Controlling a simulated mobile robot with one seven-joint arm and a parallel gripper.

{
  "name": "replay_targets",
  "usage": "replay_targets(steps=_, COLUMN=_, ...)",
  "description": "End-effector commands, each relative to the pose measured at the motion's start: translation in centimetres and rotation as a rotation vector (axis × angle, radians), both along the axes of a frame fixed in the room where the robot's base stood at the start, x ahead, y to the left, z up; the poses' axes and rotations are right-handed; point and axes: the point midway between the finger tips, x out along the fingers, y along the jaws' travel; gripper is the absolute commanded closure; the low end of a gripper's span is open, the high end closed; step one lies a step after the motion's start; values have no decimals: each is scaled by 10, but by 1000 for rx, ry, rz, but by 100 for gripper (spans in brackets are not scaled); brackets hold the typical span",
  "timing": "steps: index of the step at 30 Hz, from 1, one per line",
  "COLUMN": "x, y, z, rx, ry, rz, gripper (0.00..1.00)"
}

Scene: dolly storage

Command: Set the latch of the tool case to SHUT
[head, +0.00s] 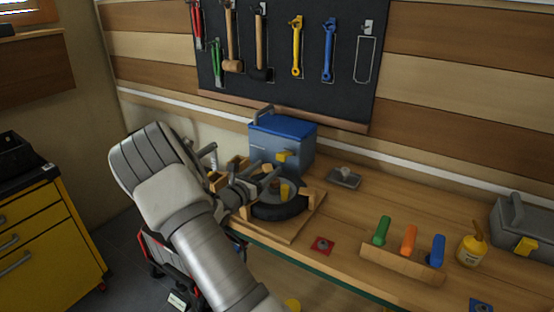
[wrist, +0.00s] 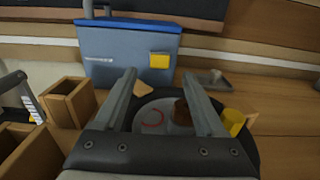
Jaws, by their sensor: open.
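A blue case (head: 275,150) with a brighter blue lid and a grey handle stands against the back wall. Its lid looks down. A grey case (head: 520,221) with another yellow latch (head: 525,246) stands at the far right of the bench. My gripper (wrist: 160,75) is open and empty, pointing toward the blue case's front, short of the latch. In the head view my arm hides part of the bench.
A dark wheel (head: 280,211) on a wooden board lies below my gripper, with a yellow part beside it. Wooden bins (wrist: 68,101) stand left. A rack with coloured handles (head: 403,264) and a yellow bottle (head: 471,249) stand farther right.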

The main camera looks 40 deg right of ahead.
Motion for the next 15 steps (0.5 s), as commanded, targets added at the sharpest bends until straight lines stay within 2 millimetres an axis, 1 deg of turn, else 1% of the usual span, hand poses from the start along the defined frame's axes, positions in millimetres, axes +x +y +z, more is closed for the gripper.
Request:
replay_targets(steps=1, x=3, y=-12, z=0, rx=-1, ry=0, rz=-4, gripper=28)
replay_targets(steps=6, x=15, y=-41, z=0, rx=-1, ry=0, rz=-3, gripper=28)
replay_targets(steps=10, x=22, y=-55, z=0, rx=-1, ry=0, rz=-2, gripper=28)
replay_targets(steps=15, x=25, y=-63, z=0, rx=0, ry=1, rz=-1, gripper=28)
